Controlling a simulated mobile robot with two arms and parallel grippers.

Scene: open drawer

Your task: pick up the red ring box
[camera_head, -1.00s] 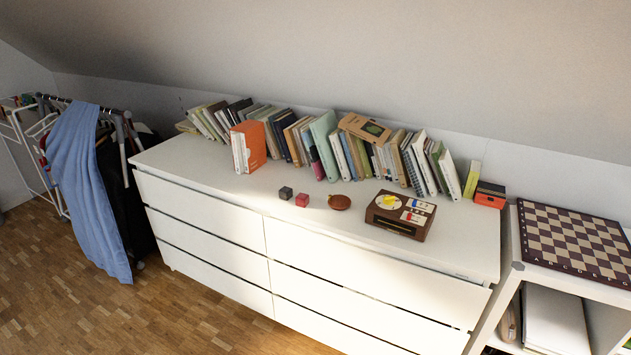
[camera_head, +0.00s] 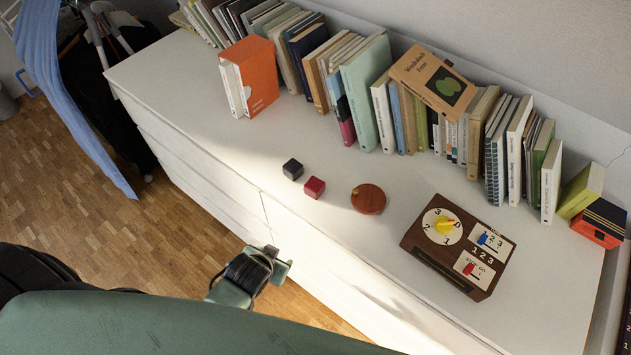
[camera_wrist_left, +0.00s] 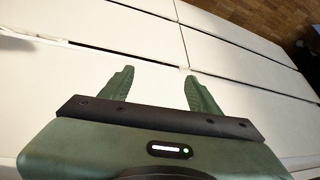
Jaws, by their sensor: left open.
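The red ring box (camera_head: 314,187) is a small red cube on the white dresser top, near its front edge. It sits just right of a small black box (camera_head: 292,169) and left of a round reddish-brown wooden dish (camera_head: 368,199). My left gripper (camera_head: 280,262) is in front of the dresser, below and apart from the red box. In the left wrist view, the left gripper (camera_wrist_left: 158,82) is open and empty, with dresser drawer fronts behind its fingers. The red box does not show in that view. My right gripper is not in view.
A wooden box with a dial (camera_head: 458,245) stands on the dresser (camera_head: 240,150) to the right. A row of books lines the back, with an orange book box (camera_head: 257,77) further forward at left. The dresser top around the small boxes is clear.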

